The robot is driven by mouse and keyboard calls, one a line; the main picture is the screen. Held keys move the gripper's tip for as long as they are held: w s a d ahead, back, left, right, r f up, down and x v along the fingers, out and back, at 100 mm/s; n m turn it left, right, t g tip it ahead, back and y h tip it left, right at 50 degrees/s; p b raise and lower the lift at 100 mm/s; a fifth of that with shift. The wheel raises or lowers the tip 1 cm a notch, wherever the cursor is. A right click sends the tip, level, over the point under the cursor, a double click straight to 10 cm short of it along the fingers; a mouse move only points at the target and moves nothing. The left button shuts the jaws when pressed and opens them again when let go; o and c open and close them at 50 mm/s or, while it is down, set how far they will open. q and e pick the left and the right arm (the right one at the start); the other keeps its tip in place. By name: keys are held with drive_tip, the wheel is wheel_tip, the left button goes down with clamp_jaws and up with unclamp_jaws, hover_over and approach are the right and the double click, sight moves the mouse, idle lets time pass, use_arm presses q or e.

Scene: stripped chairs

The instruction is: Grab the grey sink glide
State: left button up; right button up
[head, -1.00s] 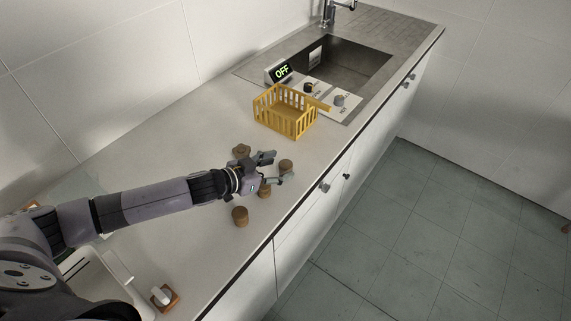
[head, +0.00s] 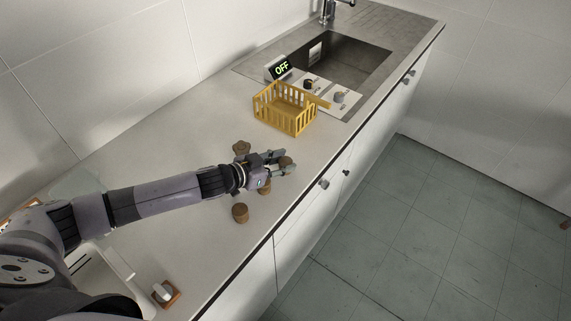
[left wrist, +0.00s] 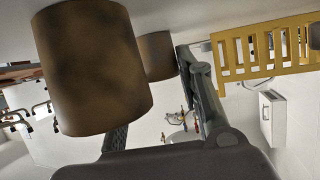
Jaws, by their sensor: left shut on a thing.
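A grey round piece (head: 340,97), which looks like the grey sink glide, sits on a white plate at the sink's front corner. My left gripper (head: 284,163) is well away from it, over the counter in front of the yellow basket. It is shut on a brown cylinder (head: 286,161), which shows between the fingers in the left wrist view (left wrist: 157,56). Another brown cylinder (left wrist: 92,68) fills the left of that view, close to the camera. My right gripper is not in view.
A yellow slatted basket (head: 285,110) stands between my gripper and the sink (head: 345,60). A dark-and-brown piece (head: 309,85) and an OFF display (head: 281,70) sit beside the grey piece.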

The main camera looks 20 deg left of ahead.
use_arm(q)
drive_tip(key=shift+c, duration=1.1)
